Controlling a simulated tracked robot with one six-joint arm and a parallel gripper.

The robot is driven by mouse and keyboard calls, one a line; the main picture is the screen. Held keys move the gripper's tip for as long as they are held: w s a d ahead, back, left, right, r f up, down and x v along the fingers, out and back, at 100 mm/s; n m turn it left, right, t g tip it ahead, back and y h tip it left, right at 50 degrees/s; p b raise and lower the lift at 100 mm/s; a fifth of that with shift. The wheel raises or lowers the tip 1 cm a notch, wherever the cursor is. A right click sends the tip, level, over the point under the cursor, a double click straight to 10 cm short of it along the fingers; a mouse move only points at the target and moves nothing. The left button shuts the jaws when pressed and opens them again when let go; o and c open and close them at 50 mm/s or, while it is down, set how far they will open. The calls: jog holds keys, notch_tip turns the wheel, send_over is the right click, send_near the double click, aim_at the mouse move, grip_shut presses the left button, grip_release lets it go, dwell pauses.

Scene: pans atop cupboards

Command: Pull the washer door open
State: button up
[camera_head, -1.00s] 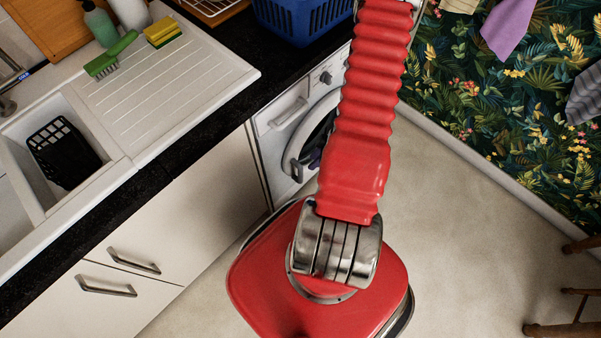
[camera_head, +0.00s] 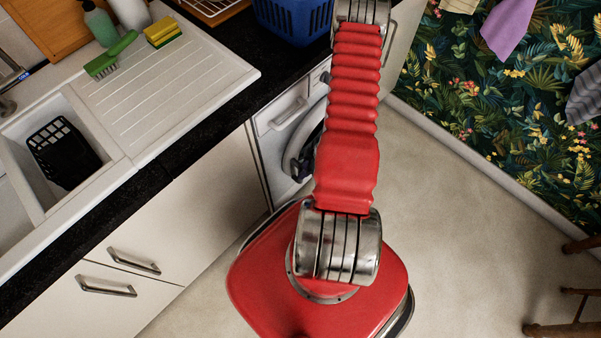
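The white washer (camera_head: 278,112) stands under the dark worktop, left of my red arm. Its round door (camera_head: 307,126) looks closed against the front, and my arm covers the door's right part. A small dark shape (camera_head: 302,165), seemingly the tip of my gripper, shows at the door's left edge, over the handle. Whether it touches the handle, and whether it is open or shut, I cannot tell. The rest of the gripper is hidden behind my arm.
A white cupboard (camera_head: 205,190) stands left of the washer. A sink drainer (camera_head: 165,85) and a blue basket (camera_head: 292,20) are on top. Floor (camera_head: 460,230) is clear to the right, with wooden chair legs (camera_head: 560,328) at lower right.

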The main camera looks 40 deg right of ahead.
jog(key=shift+x, duration=1.9)
jog(key=shift+c, duration=0.4)
grip_shut()
